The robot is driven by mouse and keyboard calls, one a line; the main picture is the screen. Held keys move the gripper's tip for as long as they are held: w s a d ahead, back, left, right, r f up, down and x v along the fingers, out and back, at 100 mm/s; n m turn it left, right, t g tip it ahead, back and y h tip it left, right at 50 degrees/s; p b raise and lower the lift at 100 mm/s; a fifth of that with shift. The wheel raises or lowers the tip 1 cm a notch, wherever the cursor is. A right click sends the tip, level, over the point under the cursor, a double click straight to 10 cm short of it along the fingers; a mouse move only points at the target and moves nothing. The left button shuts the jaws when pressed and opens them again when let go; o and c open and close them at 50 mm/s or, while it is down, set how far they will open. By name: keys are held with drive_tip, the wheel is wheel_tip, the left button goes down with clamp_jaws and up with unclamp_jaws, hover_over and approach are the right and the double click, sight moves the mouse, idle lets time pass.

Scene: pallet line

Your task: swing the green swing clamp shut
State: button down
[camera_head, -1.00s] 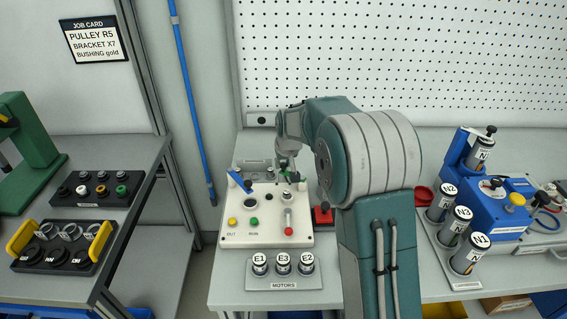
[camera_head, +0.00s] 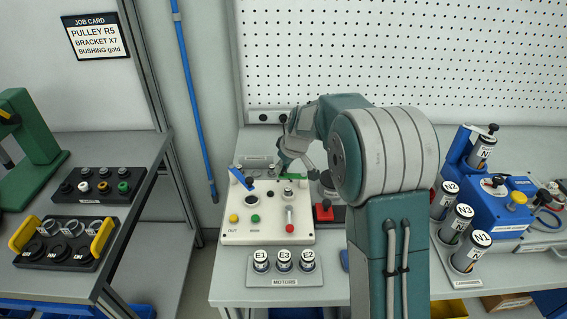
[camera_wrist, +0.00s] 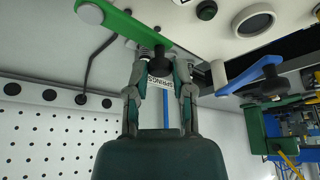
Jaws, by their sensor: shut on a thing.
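The green swing clamp (camera_head: 292,177) is at the back edge of the white panel unit (camera_head: 240,238). In the wrist view the green clamp arm (camera_wrist: 122,25) runs diagonally from a grey pivot at upper left to a black knob (camera_wrist: 161,50). My gripper (camera_wrist: 160,68) has its fingers closed around the knob end. In the head view my gripper (camera_head: 283,166) is small and partly hidden by my wrist. The contact with the knob is partly hidden by the fingers.
A blue clamp (camera_head: 242,180) stands at the panel's left back corner and also shows in the wrist view (camera_wrist: 250,74). A red block (camera_head: 324,211) is to the panel's right. Labelled motors (camera_head: 284,260) stand in front. The pegboard wall (camera_head: 400,60) is behind.

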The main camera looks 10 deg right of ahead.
drive_tip(key=s+n, duration=0.1)
drive_tip(key=n, duration=0.1)
drive_tip(key=s+n+g+y, duration=0.1)
drive_tip(key=n, duration=0.1)
drive_tip(key=shift+s+f+n, duration=0.15)
drive_tip(key=shift+s+n, duration=0.1)
drive_tip(key=shift+n, duration=0.05)
drive_tip(key=shift+s+d+n+g+y, duration=0.3)
drive_tip(key=shift+s+n+g, duration=0.3)
drive_tip(key=shift+n, duration=0.65)
drive_tip(key=shift+s+d+n+g+y, duration=0.25)
drive_tip(key=shift+s+n+g, duration=0.3)
drive_tip(key=shift+n, duration=0.7)
drive_tip(key=shift+c, duration=2.4)
unclamp_jaws()
drive_tip(key=shift+d, duration=0.1)
drive_tip(key=v, duration=1.2)
